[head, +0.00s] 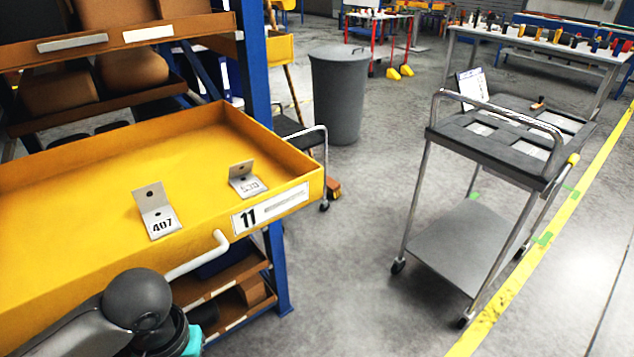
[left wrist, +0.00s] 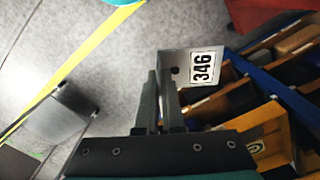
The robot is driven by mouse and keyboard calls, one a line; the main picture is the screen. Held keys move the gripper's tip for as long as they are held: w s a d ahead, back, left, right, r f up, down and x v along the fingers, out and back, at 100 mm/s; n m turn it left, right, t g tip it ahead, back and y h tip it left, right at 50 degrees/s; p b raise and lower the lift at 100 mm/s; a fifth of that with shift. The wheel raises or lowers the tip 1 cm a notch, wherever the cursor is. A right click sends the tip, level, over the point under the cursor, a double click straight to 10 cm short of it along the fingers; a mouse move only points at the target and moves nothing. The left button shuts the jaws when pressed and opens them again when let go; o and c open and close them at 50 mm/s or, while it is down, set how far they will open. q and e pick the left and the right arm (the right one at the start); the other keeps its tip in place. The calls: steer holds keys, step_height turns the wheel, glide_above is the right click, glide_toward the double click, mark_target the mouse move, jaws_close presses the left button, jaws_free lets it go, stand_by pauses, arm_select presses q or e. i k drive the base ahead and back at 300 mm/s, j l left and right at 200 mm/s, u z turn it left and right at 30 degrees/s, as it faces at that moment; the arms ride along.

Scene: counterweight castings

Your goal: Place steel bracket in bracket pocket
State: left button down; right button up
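My left gripper (left wrist: 161,85) shows in the left wrist view, its two dark fingers close together on a steel bracket (left wrist: 180,58) labelled 346. The bracket sticks out past the fingertips to the right, and its gripped part is mostly hidden. In the head view, two more steel brackets lie in the yellow drawer: one labelled 407 (head: 154,212) and one that seems to read 530 (head: 246,182). The grey wheeled cart (head: 436,137) at the right has a dark top with several recesses; I cannot tell which is the bracket pocket. My right gripper is not in view.
The yellow drawer (head: 75,222), labelled 11, stands open from the blue rack (head: 253,62) at the left. A grey bin (head: 338,95) stands behind it. Open floor lies between drawer and cart. A table (head: 547,45) stands behind the cart.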

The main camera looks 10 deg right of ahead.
mark_target(532, 152)
steer(key=i+l+z, duration=0.1)
steer(key=z, duration=0.35)
steer(key=i+l+z, duration=0.15)
steer(key=z, duration=0.3)
steer(key=i+l+z, duration=0.15)
steer(key=z, duration=0.3)
steer(key=i+l+z, duration=0.25)
steer(key=i, duration=0.35)
steer(key=i+z, duration=0.25)
steer(key=i, duration=0.35)
